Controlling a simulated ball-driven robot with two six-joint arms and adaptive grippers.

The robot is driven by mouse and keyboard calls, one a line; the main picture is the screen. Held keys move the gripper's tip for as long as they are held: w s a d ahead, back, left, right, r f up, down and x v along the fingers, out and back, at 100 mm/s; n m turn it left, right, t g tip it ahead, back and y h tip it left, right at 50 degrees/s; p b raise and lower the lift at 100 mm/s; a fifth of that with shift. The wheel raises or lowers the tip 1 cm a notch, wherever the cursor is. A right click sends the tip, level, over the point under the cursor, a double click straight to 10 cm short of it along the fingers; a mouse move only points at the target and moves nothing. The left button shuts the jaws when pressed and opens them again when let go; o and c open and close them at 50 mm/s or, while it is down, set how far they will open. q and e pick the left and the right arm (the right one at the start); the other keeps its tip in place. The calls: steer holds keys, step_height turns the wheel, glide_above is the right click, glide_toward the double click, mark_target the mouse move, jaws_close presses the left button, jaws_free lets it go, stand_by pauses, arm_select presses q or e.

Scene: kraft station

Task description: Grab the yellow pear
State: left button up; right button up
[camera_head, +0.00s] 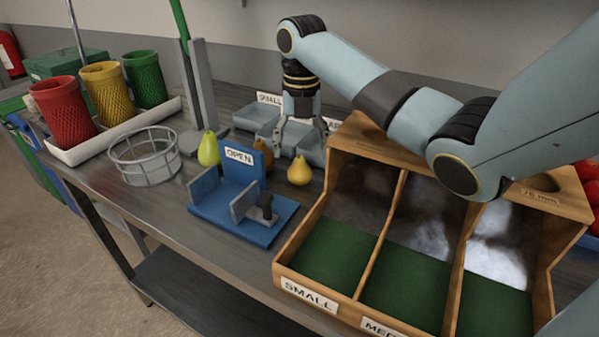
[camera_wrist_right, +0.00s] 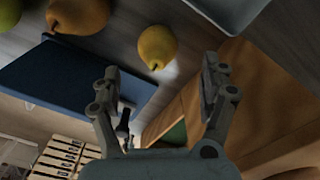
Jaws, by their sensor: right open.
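The yellow pear (camera_head: 299,172) stands on the metal bench, between the blue fixture and the wooden sorting box. It also shows in the right wrist view (camera_wrist_right: 157,46), just beyond and between my fingertips. My right gripper (camera_head: 300,138) is open and empty, pointing down above and behind the pear. Its two spread fingers also show in the right wrist view (camera_wrist_right: 162,66). They appear apart from the pear. A brown pear (camera_head: 262,158) stands left of the yellow pear, partly hidden by the blue fixture. A green pear (camera_head: 208,150) stands further left. My left gripper is out of view.
The blue fixture (camera_head: 275,216) with an OPEN sign (camera_head: 239,156) is close on the left. The wooden box (camera_head: 339,148) with green-floored compartments is close on the right. Grey trays (camera_head: 256,116) lie behind. A wire basket (camera_head: 150,172) and mesh cups (camera_head: 104,88) are further left.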

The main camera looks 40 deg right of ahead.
mark_target(300, 172)
step_height(300, 172, down, 7)
steer(key=shift+w+a+r+p, duration=0.1)
steer(key=shift+w+p, duration=0.05)
steer(key=shift+p, duration=0.15)
steer(key=shift+c, duration=0.4)
steer(key=c, duration=1.2)
